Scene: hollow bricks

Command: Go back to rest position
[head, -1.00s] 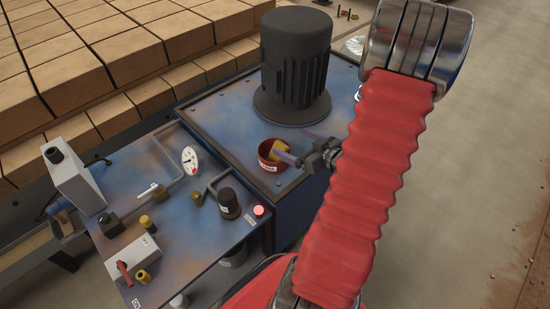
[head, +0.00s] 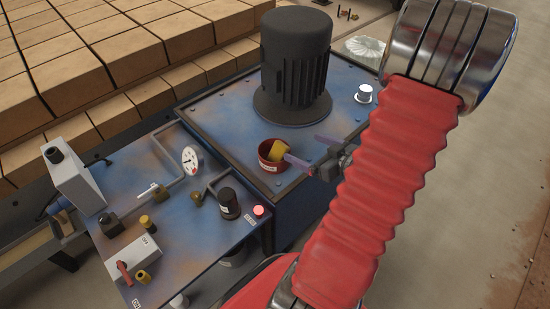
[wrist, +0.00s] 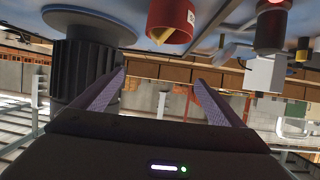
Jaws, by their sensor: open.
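My gripper (head: 306,151) is open and empty in the head view, just right of a small red cup (head: 266,163). Its two fingers also show apart in the wrist view (wrist: 160,85), with nothing between them. The cup holds a yellow piece (head: 278,150) and stands on the blue machine top. The cup appears upside down in the wrist view (wrist: 172,22). My red-sleeved arm hides part of the floor and the machine's right side.
A dark ribbed motor (head: 296,65) stands on the machine behind the cup. A white-topped cap (head: 365,93) sits near its right edge. A lower blue panel (head: 180,230) carries a gauge, pipes and knobs. Stacked bricks (head: 130,45) fill the upper left. Open floor (head: 470,200) lies right.

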